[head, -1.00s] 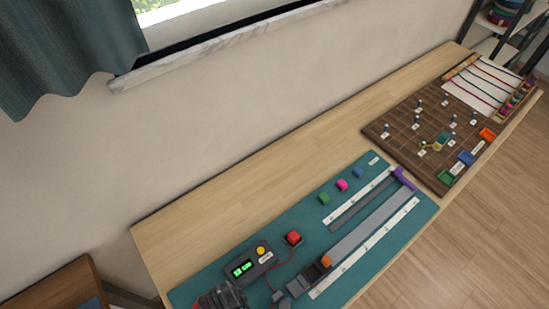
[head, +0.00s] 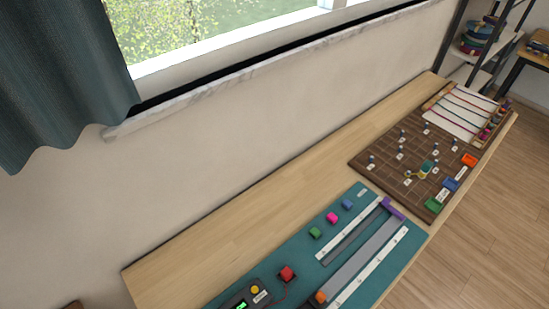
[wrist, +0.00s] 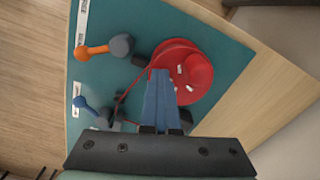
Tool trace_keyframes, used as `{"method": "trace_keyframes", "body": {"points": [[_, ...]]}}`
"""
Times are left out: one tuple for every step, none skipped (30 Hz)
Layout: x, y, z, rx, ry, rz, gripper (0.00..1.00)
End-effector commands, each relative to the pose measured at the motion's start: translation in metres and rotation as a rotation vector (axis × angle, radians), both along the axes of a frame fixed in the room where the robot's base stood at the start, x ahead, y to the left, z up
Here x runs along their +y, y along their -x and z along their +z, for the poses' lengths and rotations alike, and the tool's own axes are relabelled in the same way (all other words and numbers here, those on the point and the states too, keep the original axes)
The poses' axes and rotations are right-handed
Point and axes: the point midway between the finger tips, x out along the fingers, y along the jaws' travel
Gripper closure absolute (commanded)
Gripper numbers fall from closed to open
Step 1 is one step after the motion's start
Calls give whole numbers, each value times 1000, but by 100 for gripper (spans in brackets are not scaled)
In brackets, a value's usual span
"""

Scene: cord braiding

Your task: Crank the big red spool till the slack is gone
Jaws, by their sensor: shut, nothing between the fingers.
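The big red spool (wrist: 194,72) shows in the wrist view, right of centre. It is a round red drum with small pale pegs on its face. A thin red cord (wrist: 126,89) runs from its left side in a loose bend. My gripper (wrist: 160,74) is shut and empty; its blue fingers point at the spool and overlap its left part. I cannot tell if they touch it. An orange crank handle (wrist: 92,51) on a grey hub lies left of the spool, and a blue handle (wrist: 90,107) below that. The spool and gripper are not in the head view.
The spool stands on a teal mat (wrist: 225,40) near the wooden table edge. A brown pegboard (head: 390,160) lies beyond.

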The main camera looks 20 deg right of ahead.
Motion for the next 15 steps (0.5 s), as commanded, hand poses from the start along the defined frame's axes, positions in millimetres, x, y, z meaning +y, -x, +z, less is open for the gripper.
{"method": "trace_keyframes", "body": {"points": [[0, 0, 0, 0, 0, 0, 100], [0, 0, 0, 0, 0, 0, 100], [0, 0, 0, 0, 0, 0, 100], [0, 0, 0, 0, 0, 0, 100], [0, 0, 0, 0, 0, 0, 100], [0, 0, 0, 0, 0, 0, 99], [0, 0, 0, -1, -1, 0, 94], [0, 0, 0, -1, -1, 0, 88], [0, 0, 0, -1, -1, 0, 81], [0, 0, 0, -1, -1, 0, 76], [0, 0, 0, -1, -1, 0, 70], [0, 0, 0, -1, -1, 0, 68], [0, 0, 0, -1, -1, 0, 68], [0, 0, 0, -1, -1, 0, 68], [0, 0, 0, -1, -1, 0, 68]]}}
